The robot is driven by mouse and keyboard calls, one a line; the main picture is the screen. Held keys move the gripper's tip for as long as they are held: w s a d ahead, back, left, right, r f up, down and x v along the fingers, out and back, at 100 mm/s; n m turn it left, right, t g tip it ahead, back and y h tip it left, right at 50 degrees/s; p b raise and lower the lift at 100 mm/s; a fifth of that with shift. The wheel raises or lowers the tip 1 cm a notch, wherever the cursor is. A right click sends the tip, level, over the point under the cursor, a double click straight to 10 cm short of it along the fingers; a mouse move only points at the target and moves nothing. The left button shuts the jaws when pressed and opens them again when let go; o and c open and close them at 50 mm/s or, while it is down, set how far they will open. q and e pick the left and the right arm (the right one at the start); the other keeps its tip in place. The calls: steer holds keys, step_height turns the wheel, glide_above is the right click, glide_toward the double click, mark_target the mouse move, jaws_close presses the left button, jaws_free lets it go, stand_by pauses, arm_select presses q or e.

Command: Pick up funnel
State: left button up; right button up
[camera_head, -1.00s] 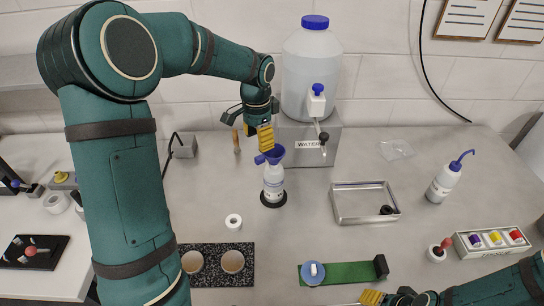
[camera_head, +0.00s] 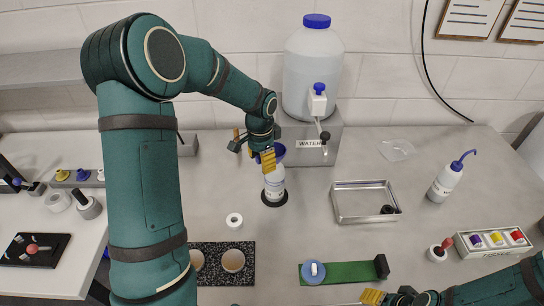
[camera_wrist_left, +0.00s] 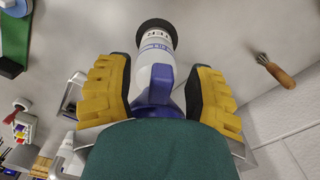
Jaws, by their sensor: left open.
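The blue funnel (camera_head: 280,150) sits in the mouth of a white labelled bottle (camera_head: 274,178) that stands upright on a black round base (camera_head: 275,202). My left gripper (camera_head: 262,154) is at the funnel and partly hides it in the head view. In the left wrist view, the open yellow fingers (camera_wrist_left: 160,92) stand on either side of the blue funnel (camera_wrist_left: 158,98), with gaps visible. The wide end of the funnel is partly hidden by my gripper body there. My right gripper (camera_head: 372,297) is low at the bottom edge; its jaw opening is unclear.
A large water container (camera_head: 311,75) with a tap stands on a grey block behind the bottle. A metal tray (camera_head: 345,216) lies to the right, a white ring (camera_head: 234,220) front left. A wooden-handled tool (camera_wrist_left: 279,77) lies near the bottle. A speckled holder (camera_head: 210,275) is in front.

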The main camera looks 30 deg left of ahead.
arm_select(q)
jaws_close()
steer(key=shift+r, duration=0.1)
